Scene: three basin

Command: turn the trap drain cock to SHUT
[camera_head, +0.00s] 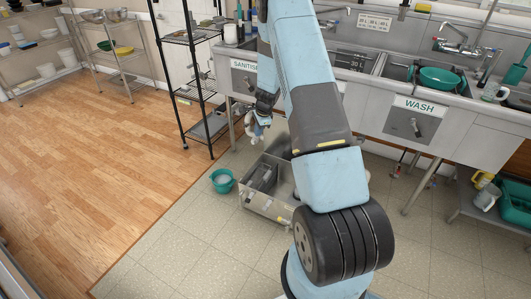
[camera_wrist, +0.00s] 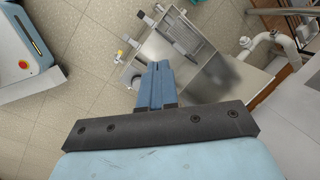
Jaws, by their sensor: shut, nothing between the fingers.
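The trap is an open stainless box (camera_head: 264,206) on the tiled floor below the sinks, partly behind my arm in the head view. In the wrist view the trap (camera_wrist: 222,88) shows from above with inner compartments. A small fitting with a yellow part (camera_wrist: 119,56) sits at its left side; it may be the drain cock, but its handle position is too small to read. My gripper (camera_wrist: 156,68) is shut and empty. Its blue fingers overlap the trap in the wrist view, and I see no contact with the fitting.
A teal bowl (camera_head: 222,181) stands on the floor left of the trap. A white pipe (camera_wrist: 268,42) runs beside the trap. A black wire rack (camera_head: 186,100) stands behind, left of the sinks (camera_head: 385,105). The wooden floor at left is clear.

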